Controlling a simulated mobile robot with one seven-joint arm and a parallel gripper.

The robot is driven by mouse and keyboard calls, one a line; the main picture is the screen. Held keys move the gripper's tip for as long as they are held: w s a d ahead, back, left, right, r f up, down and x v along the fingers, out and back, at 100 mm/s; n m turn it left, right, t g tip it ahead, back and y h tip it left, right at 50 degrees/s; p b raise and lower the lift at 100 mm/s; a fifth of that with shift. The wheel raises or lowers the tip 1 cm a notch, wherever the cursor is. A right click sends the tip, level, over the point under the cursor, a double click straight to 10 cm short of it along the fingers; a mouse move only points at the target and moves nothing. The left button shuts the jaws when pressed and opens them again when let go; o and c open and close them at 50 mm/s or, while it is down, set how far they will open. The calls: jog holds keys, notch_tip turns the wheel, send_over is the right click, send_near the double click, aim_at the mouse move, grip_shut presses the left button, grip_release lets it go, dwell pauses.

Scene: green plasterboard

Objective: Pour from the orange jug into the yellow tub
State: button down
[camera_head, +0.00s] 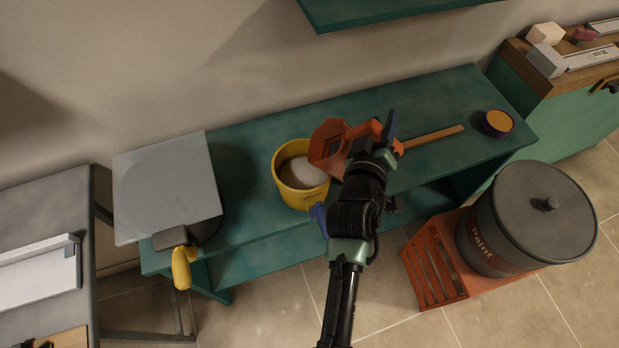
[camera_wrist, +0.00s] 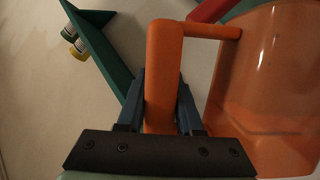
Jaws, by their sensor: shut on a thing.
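The orange jug (camera_head: 327,146) is held over the right part of the yellow tub's rim in the head view. It looks tilted toward the tub. The jug body fills the right side of the wrist view (camera_wrist: 265,85). My gripper (camera_wrist: 160,105) is shut on the jug's upright orange handle. In the head view my gripper (camera_head: 376,140) is partly hidden by my wrist. The yellow tub (camera_head: 283,187) stands on the green bench, and pale matter shows inside it. I cannot see a stream between jug and tub.
The green bench (camera_head: 250,127) also bears a grey board (camera_head: 168,185) at its left, a wooden strip (camera_head: 434,136), and a dark round container with an orange top (camera_head: 497,122). A large paint bucket (camera_head: 540,215) stands on an orange crate (camera_head: 434,265) at the right. A green shelf (camera_head: 385,10) is above.

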aim_at(369, 123)
dwell(0.4)
jog(key=shift+s+d+f, duration=0.35)
jog(key=shift+f, duration=0.15)
dwell(0.3)
jog(key=shift+w+a+r+n+h+b, duration=0.15)
jog(key=shift+a+r+n+b, duration=0.25)
jog(key=shift+r, duration=0.2)
jog(key=shift+s+a+r+n+h+b, duration=0.15)
jog(key=shift+a+r+n+b, duration=0.2)
jog(key=shift+r+n, duration=0.2)
dwell(2.3)
jog(key=shift+w+a+r+n+t+h+b, duration=0.15)
jog(key=shift+a+r+n+b, duration=0.1)
jog(key=shift+a+r+n, duration=0.2)
jog(key=shift+w+a+r+n+t+h+b, duration=0.1)
jog(key=shift+a+r+n+t+h+b, duration=0.1)
jog(key=shift+a+r+n, duration=0.25)
dwell(2.4)
